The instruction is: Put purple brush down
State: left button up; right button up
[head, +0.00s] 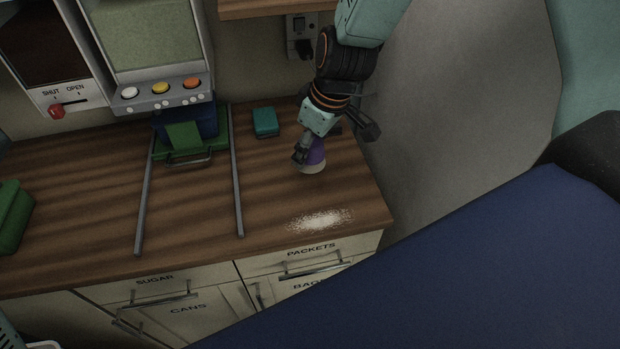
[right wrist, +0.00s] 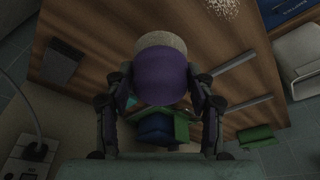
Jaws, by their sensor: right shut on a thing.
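The purple brush (head: 316,156) has a purple body and a pale bristle end that points down toward the wooden counter in the head view. My right gripper (head: 306,150) is shut on it, near the right part of the counter. In the right wrist view the brush's purple body (right wrist: 162,78) sits between the two fingers (right wrist: 162,95), with its pale end beyond. I cannot tell whether the bristles touch the wood. A patch of white powder (head: 320,220) lies on the counter in front of the brush. My left gripper does not show.
A teal block (head: 265,122) stands behind and left of the brush. Two grey rails (head: 237,190) run along the counter beside a green tray with a handle (head: 190,155). A machine with coloured buttons (head: 160,88) stands behind. A green object (head: 12,215) lies far left.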

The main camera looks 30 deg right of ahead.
aim_at(311, 164)
jog(key=f, duration=0.1)
jog(key=f+b, duration=0.1)
jog(key=f, duration=0.1)
jog(key=shift+s+a+f, duration=0.15)
jog(key=shift+s+f, duration=0.05)
jog(key=shift+f, duration=0.05)
jog(key=shift+w+d+f+b, duration=0.1)
jog(key=shift+d+f+b, duration=0.1)
jog(key=shift+f+b, duration=0.35)
notch_tip(311, 164, down, 2)
jog(key=shift+f+b, duration=0.2)
jog(key=shift+b, duration=0.45)
jog(key=shift+a+f+b, duration=0.15)
jog(key=shift+f+b, duration=0.2)
jog(key=shift+f, duration=0.1)
jog(key=shift+d+f, duration=0.1)
jog(key=shift+d, duration=0.1)
